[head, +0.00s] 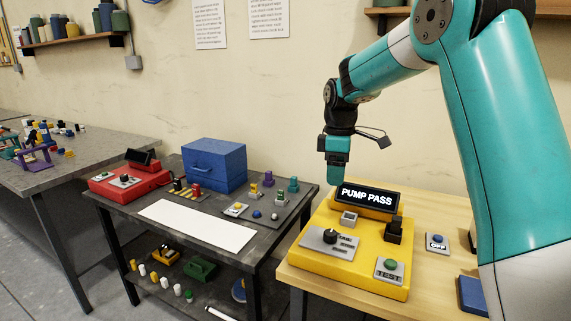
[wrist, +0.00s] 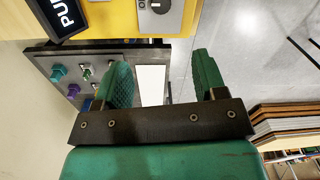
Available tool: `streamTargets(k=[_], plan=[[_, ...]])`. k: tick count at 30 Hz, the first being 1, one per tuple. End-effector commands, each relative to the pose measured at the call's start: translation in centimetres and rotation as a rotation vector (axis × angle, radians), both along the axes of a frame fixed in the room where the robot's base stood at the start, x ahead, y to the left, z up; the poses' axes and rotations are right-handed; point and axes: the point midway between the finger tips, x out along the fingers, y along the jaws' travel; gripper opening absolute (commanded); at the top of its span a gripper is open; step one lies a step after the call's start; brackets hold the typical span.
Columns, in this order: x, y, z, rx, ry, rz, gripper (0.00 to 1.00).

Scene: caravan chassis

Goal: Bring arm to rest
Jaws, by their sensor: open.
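My arm (head: 510,150) is raised over the wooden table and bends down at the wrist. My gripper (head: 338,172) hangs pointing down, just behind and left of the display that reads "PUMP PASS" (head: 367,196) on the yellow test panel (head: 345,275). In the wrist view my gripper (wrist: 160,62) has its two green fingers spread apart, with nothing between them. The head view shows the fingers from the side, so the gap is hidden there. I cannot tell from the head view whether a fingertip touches anything.
The yellow panel carries a knob (head: 330,236) and a green button (head: 390,265). An "OFF" switch (head: 437,243) is right of it. A dark table (head: 115,208) on the left holds a blue toolbox (head: 214,165), a red box (head: 118,190) and a white sheet (head: 197,224). Wall shelves hang above.

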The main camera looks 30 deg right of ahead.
Motion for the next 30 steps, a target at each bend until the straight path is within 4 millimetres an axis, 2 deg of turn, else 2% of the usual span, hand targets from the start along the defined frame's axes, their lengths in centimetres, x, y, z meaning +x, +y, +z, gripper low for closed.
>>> streamTargets(k=[5, 8, 10, 14, 15, 19, 21, 24, 27, 30], plan=[[-0.2, 0.4, 0.1, 0.001, -0.002, -0.001, 0.65], [-1.3, 2.8, 0.8, 0.013, -0.017, -0.007, 0.65], [-3.1, 5.9, 1.6, 0.032, -0.035, -0.022, 0.65], [-9.1, 13.3, 2.9, 0.103, -0.063, -0.071, 0.65], [-11.4, 15.4, 3.1, 0.131, -0.066, -0.091, 0.65], [-18.9, 20.6, 3.0, 0.225, -0.051, -0.154, 0.65], [-22.5, 22.4, 2.7, 0.266, -0.032, -0.186, 0.65], [-26.2, 23.8, 2.2, 0.31, -0.003, -0.221, 0.65], [-28.3, 24.5, 1.9, 0.332, 0.016, -0.246, 0.65], [-28.9, 24.7, 1.7, 0.339, 0.023, -0.255, 0.65]])
